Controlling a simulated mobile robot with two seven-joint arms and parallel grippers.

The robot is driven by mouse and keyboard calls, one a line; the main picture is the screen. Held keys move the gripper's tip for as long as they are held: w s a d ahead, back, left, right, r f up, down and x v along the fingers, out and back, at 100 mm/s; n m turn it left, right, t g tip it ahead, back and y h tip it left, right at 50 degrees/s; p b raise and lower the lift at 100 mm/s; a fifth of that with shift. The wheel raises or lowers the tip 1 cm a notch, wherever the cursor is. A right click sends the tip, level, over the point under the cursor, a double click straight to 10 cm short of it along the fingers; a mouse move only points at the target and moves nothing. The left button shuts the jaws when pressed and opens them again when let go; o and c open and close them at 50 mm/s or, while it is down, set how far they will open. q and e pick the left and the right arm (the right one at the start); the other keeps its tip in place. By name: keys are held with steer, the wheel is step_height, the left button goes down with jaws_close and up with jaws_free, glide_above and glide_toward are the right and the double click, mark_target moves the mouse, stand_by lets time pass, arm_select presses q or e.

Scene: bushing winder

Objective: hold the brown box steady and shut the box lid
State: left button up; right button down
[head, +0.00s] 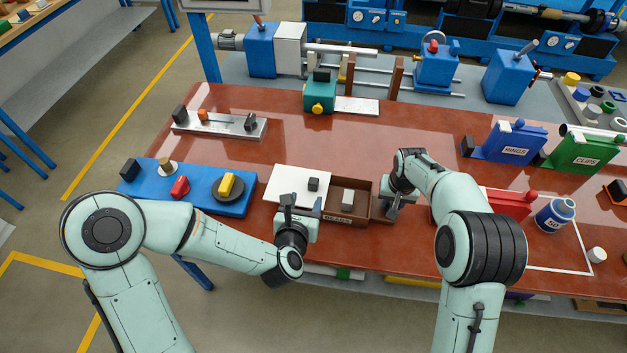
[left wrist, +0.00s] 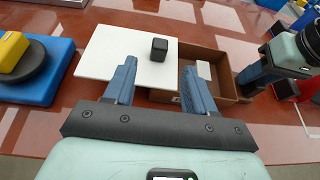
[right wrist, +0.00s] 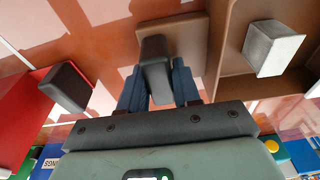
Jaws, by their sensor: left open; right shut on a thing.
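The brown box (head: 363,211) stands near the table's front edge, its right part uncovered, with a pale grey block (head: 347,199) inside. The white lid (head: 287,180), with a black knob (head: 313,184), lies over the box's left side and reaches out beyond it to the left. My left gripper (head: 298,207) is open at the lid's front edge. In the left wrist view the knob (left wrist: 158,50) is ahead of and between its fingers, apart from them. My right gripper (head: 390,207) is shut on the black handle (right wrist: 154,62) of the box's right-hand brown tab (right wrist: 188,45).
A blue board (head: 235,203) with a yellow block on a dark disc lies left of the lid. A red bin (head: 510,203) stands right of my right gripper. Blue (head: 515,143) and green bins (head: 585,150) stand further back.

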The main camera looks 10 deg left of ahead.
mark_target(313, 183)
arm_select(q)
steer(key=x, duration=1.1)
steer(key=shift+f, duration=0.1)
jaws_close()
steer(key=d, duration=1.3)
steer(key=shift+s+d, duration=0.1)
steer(key=shift+s, duration=0.15)
arm_select(e)
steer(key=shift+a, duration=0.1)
arm_select(q)
steer(key=shift+c, duration=0.6)
jaws_free()
arm_select(e)
steer(key=shift+a, duration=0.1)
arm_select(q)
steer(key=shift+o, duration=0.6)
